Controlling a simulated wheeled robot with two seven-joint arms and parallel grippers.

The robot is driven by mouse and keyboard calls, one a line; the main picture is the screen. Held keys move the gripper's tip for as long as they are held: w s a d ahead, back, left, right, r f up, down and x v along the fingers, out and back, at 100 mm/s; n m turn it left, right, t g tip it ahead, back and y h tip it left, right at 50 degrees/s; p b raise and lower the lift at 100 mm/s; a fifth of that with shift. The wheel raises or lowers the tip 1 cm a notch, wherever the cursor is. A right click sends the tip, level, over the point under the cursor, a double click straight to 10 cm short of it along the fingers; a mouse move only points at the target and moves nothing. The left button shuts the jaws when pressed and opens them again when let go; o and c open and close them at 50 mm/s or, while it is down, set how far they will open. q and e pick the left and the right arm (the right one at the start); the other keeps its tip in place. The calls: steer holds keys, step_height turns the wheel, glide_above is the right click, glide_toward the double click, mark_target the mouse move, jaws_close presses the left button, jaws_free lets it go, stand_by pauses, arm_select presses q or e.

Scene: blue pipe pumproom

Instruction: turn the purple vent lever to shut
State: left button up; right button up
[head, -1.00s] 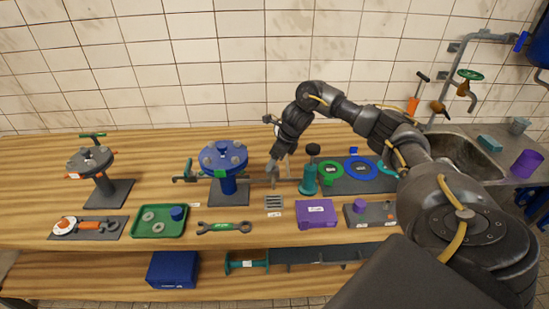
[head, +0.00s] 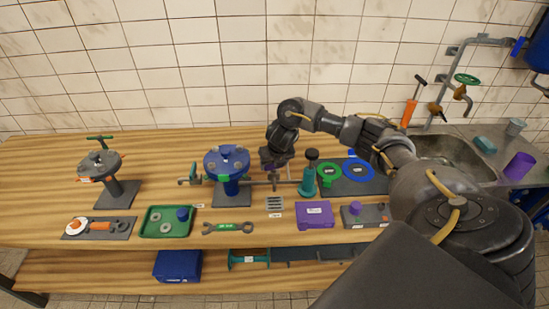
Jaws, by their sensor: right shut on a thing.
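My right gripper (head: 275,165) is at the back of the wooden bench, just right of the blue flanged valve (head: 227,163) and above a thin pipe (head: 289,182) with a small fitting (head: 274,182). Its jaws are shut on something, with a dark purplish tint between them. This fits the purple vent lever, but the gripper hides most of it and its angle cannot be told. My left gripper is not in view.
A teal bottle-like piece (head: 308,182) with a dark top stands close right of the gripper. In front lie a small grate (head: 274,204), a purple box (head: 315,214) and a wrench (head: 228,228). A grey plate with a purple knob (head: 355,208) lies further right.

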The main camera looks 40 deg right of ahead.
steer(key=shift+w+m+g+h+p, duration=0.1)
steer(key=shift+m+g+h+p, duration=0.3)
steer(key=shift+m+p, duration=1.05)
steer(key=o, duration=1)
steer(key=shift+a+r, duration=0.25)
steer(key=shift+r, duration=0.25)
steer(key=shift+s+v, duration=0.1)
steer(key=shift+v, duration=2.35)
steer(key=shift+s+v, duration=0.15)
steer(key=shift+v, duration=2.25)
